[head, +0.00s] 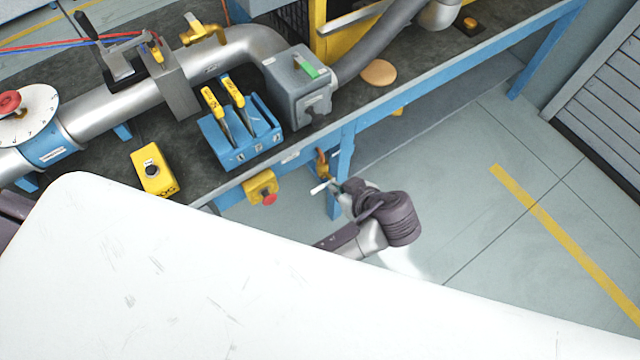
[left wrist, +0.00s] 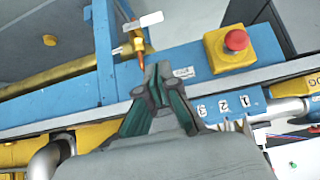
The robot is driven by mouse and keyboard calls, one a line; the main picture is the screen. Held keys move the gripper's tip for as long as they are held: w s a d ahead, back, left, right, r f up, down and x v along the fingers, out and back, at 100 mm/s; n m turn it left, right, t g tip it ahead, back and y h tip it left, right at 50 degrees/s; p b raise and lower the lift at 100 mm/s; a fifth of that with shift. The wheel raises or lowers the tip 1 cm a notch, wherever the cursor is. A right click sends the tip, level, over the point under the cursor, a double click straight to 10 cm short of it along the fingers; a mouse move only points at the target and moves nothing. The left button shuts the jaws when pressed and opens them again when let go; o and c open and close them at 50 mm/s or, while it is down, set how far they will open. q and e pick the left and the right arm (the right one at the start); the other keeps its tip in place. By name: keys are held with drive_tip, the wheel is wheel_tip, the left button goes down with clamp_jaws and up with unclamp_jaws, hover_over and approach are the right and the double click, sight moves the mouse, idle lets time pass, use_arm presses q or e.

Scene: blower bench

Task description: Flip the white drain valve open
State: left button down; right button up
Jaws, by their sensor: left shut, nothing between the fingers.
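The drain valve has a small white lever (head: 319,188) and a brass body (head: 322,165). It hangs below the bench's front edge, beside a blue leg. In the left wrist view the white lever (left wrist: 142,22) sticks out sideways from the brass body (left wrist: 138,46). My left gripper (head: 340,187) is in front of the bench, just right of the lever in the head view. In the left wrist view its fingertips (left wrist: 163,78) are together with nothing between them, near the valve. I cannot tell whether they touch it. My right gripper is not in view.
A yellow box with a red button (head: 262,188) is mounted on the bench front near the valve; it also shows in the left wrist view (left wrist: 228,48). The blue leg (head: 342,170) stands close to my gripper. A blue rack (head: 240,150) holds yellow-handled tools above. Floor on the right is clear.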

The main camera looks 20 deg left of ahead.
use_arm(q)
drive_tip(key=shift+a+f, duration=0.1)
hover_over(319, 190)
drive_tip(key=s+d, duration=0.1)
drive_tip(key=s, duration=0.1)
wheel_tip(319, 190, down, 6)
drive_tip(key=f, duration=0.3)
drive_tip(key=shift+w+a+f, duration=0.25)
drive_tip(key=shift+w+f, duration=0.15)
drive_tip(key=shift+f, duration=0.55)
drive_tip(key=shift+s+f, duration=0.1)
drive_tip(key=shift+f, duration=0.15)
